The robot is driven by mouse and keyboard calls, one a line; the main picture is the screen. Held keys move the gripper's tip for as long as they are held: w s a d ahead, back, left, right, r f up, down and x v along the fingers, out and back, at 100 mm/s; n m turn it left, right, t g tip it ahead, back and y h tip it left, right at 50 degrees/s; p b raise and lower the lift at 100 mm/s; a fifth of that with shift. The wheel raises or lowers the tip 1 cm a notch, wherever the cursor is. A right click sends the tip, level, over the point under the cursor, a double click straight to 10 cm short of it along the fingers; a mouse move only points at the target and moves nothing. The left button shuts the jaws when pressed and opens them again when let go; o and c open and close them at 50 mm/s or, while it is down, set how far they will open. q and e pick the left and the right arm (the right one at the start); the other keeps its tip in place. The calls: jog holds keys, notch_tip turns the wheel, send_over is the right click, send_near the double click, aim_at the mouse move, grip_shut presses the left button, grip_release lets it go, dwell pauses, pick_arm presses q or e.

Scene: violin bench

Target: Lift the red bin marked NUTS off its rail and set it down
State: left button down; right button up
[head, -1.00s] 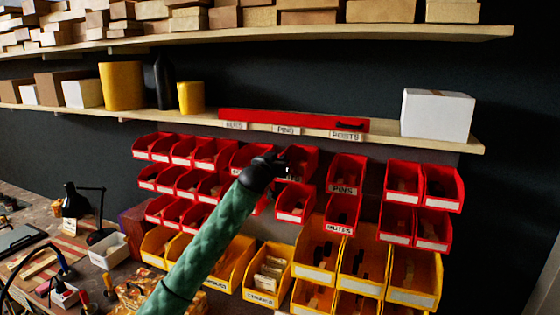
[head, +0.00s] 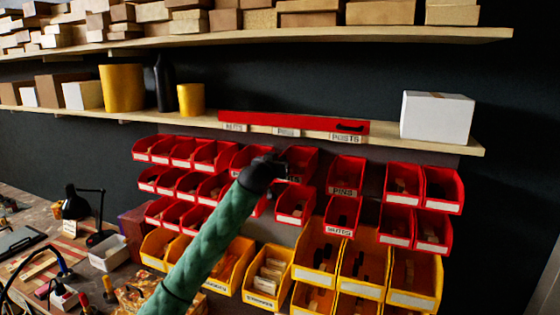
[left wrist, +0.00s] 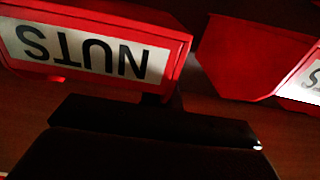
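The red bin marked NUTS (left wrist: 95,50) fills the upper left of the left wrist view, its white label upside down. In the head view a red bin (head: 303,158) in the top row of the rack, its label partly covered, appears to be this one. My left gripper (head: 280,170) is at the front of that bin and covers part of its label. In the left wrist view the dark gripper body lies just below the bin; a narrow dark part meets the bin's lower edge. Its fingers are too dark to tell open from shut. My right gripper is out of view.
Red bins stand close on both sides, including one marked PINS (head: 345,172); another red bin (left wrist: 250,55) shows in the wrist view. Yellow bins (head: 268,270) sit below. A wooden shelf (head: 420,135) with a white box (head: 437,115) runs above. A cluttered workbench (head: 28,215) is at left.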

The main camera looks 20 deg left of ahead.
pick_arm(q)
jog(key=shift+s, duration=1.6)
dwell(1.2)
jog(key=s, duration=1.6)
jog(key=shift+s+a, duration=0.35)
dwell(1.7)
